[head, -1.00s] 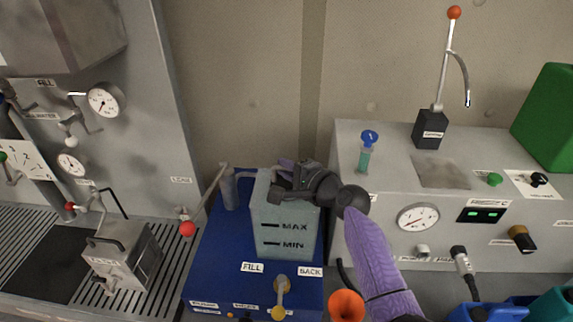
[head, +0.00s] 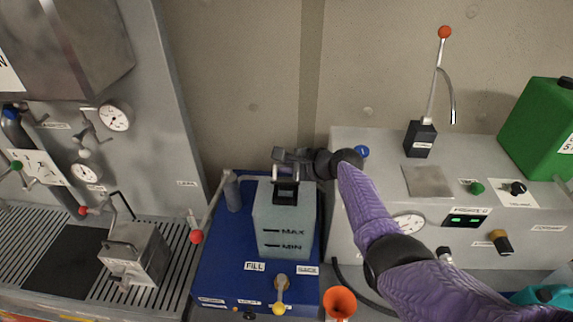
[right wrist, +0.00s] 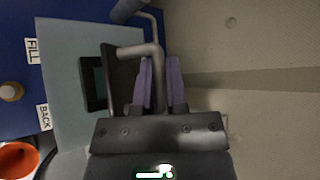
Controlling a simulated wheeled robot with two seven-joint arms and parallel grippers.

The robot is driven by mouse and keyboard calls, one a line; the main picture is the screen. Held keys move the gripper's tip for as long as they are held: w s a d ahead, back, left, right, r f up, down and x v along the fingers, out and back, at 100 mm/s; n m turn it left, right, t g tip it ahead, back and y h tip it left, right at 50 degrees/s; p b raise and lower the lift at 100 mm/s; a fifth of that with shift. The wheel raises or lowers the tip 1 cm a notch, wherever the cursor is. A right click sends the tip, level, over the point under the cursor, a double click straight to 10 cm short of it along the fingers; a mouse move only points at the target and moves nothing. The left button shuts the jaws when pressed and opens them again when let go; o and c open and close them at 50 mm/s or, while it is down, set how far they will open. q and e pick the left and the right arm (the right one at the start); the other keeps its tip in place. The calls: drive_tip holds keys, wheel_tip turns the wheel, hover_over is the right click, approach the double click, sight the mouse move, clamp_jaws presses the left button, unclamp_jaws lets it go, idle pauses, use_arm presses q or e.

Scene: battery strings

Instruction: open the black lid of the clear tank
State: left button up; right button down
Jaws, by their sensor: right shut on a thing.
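The clear tank (head: 268,222), marked MAX and MIN, stands on a blue base. A square black-rimmed opening (right wrist: 95,84) shows in its top. The black lid (right wrist: 120,82) stands raised beside this opening, seen nearly edge-on in the right wrist view. In the head view, the raised lid (head: 287,170) shows partly, behind the opening. My right gripper (right wrist: 160,85) is shut on the lid's grey bent handle (right wrist: 156,62), between its purple finger pads. In the head view, my right gripper (head: 290,156) is above the tank's back edge. My left gripper is out of view.
An orange funnel (head: 339,303) and a yellow-tipped valve (head: 280,296) are in front of the tank. A red-knobbed lever (head: 197,236) stands to its left. A grey console (head: 350,232) is close on the right, and a beige wall (head: 250,80) rises behind.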

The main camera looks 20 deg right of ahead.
idle(0.4)
drive_tip(key=c, duration=1)
unclamp_jaws()
drive_tip(key=shift+o, duration=0.2)
drive_tip(key=shift+s+d+r+p, duration=0.2)
drive_tip(key=shift+s+r+p, duration=0.05)
drive_tip(key=shift+p, duration=0.1)
drive_tip(key=p+v, duration=0.2)
drive_tip(key=v, duration=0.7)
drive_tip(key=shift+s+f, duration=0.1)
